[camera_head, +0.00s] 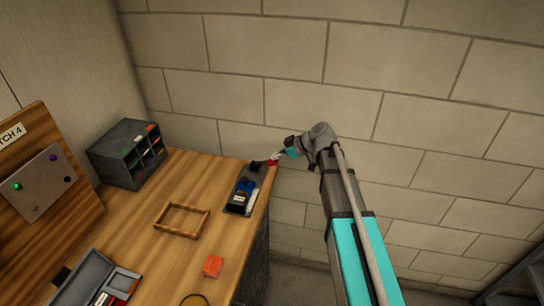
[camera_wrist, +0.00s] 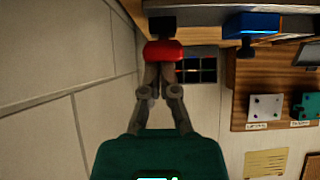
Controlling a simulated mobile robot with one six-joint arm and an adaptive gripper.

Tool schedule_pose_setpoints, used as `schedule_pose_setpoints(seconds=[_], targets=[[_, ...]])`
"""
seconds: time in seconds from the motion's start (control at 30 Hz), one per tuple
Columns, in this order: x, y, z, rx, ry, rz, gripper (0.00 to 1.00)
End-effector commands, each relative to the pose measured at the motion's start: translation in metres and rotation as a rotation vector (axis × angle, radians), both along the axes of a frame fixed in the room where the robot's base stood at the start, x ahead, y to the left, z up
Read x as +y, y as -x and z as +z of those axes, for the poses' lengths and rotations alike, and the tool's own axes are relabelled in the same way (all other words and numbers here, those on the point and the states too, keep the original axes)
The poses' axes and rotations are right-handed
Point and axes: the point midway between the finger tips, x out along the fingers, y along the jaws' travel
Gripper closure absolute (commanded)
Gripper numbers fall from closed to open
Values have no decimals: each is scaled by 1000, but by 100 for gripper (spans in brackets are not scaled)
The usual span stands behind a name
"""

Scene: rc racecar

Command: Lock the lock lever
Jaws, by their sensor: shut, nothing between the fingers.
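A red lever end (camera_head: 272,162) shows beside a small black part (camera_head: 255,166) at the bench's right edge; I take it to be the lock lever. In the wrist view the red piece (camera_wrist: 163,50) lies straight ahead of my fingertips, with a black part (camera_wrist: 162,24) beyond it. My gripper (camera_head: 281,154) is at the red piece, reaching in from the right. In the wrist view my gripper (camera_wrist: 159,80) has its fingers together, with nothing between them. The fingertips meet the red piece in the picture; I cannot tell whether they touch it.
A dark tray (camera_head: 229,208) with a blue and black item (camera_head: 242,194) lies close by. A wooden frame (camera_head: 182,206), an orange block (camera_head: 212,266) and a grey compartment box (camera_head: 113,160) stand on the bench. A block wall (camera_head: 290,95) runs close behind my arm.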

Motion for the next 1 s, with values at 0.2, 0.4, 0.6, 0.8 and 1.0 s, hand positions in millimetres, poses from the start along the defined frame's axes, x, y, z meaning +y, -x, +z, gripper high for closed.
schedule_pose_setpoints(seconds=[0.2,0.4,0.6,0.8,1.0], targets=[[4,1,1,0,0,5,100],[8,0,2,-1,0,7,100],[15,-1,4,-1,0,8,100],[20,-2,6,0,0,8,100],[21,-2,6,0,1,8,100]])
